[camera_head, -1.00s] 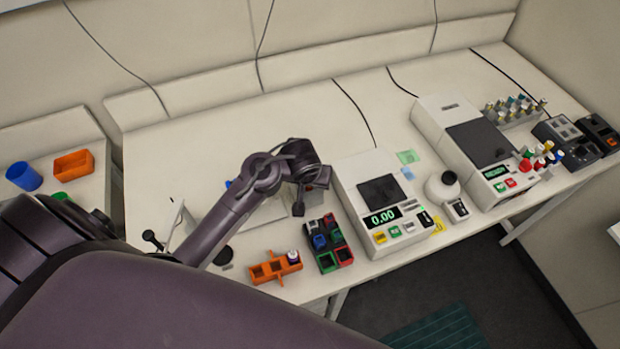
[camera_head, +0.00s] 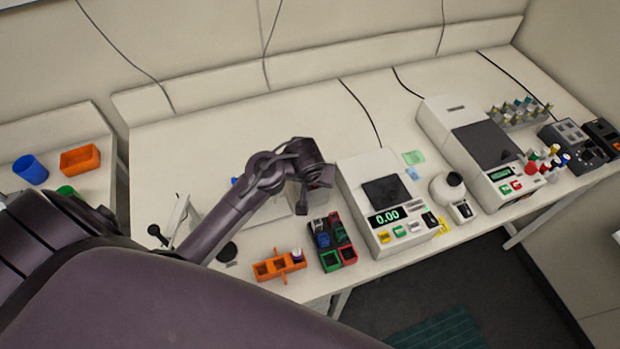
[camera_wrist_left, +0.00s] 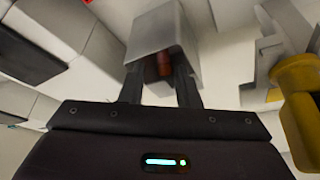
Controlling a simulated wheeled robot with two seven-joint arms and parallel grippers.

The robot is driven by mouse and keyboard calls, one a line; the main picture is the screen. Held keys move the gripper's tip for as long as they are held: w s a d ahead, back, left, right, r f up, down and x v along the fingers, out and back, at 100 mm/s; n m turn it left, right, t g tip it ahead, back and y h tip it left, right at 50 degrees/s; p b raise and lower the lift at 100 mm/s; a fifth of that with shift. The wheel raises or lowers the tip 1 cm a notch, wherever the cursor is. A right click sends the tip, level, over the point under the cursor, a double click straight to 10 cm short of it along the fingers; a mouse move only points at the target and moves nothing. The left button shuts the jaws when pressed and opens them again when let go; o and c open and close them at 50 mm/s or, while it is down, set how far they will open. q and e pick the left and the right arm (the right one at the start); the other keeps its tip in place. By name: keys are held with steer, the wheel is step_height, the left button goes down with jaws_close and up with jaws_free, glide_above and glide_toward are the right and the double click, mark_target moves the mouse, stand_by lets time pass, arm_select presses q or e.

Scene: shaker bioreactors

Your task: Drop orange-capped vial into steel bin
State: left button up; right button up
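The steel bin (camera_wrist_left: 150,33) is a grey metal box, seen in the left wrist view just beyond the fingers. In the head view it is mostly hidden behind my left gripper (camera_head: 312,196). My left gripper also shows in the left wrist view (camera_wrist_left: 160,85), with its two fingers apart at the bin's mouth. The orange-capped vial (camera_wrist_left: 165,64) shows as an orange-red shape in the bin's dark opening, between the finger lines and nearer the right finger. A gap shows beside it, and whether it rests on the bin floor is unclear. My right gripper is not in view.
An orange rack (camera_head: 279,264) and a dark rack with coloured compartments (camera_head: 331,243) stand in front of the bin. A white instrument reading 0.00 (camera_head: 384,215) is close on the right. The bench behind the arm is clear.

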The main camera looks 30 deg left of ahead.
arm_select(q)
steer(key=shift+s+d+f, duration=0.35)
steer(key=shift+f, duration=0.3)
steer(key=w+b+v, duration=0.1)
steer(key=v, duration=1.2)
steer(key=shift+w+r, duration=0.4)
steer(key=shift+s+a, duration=0.1)
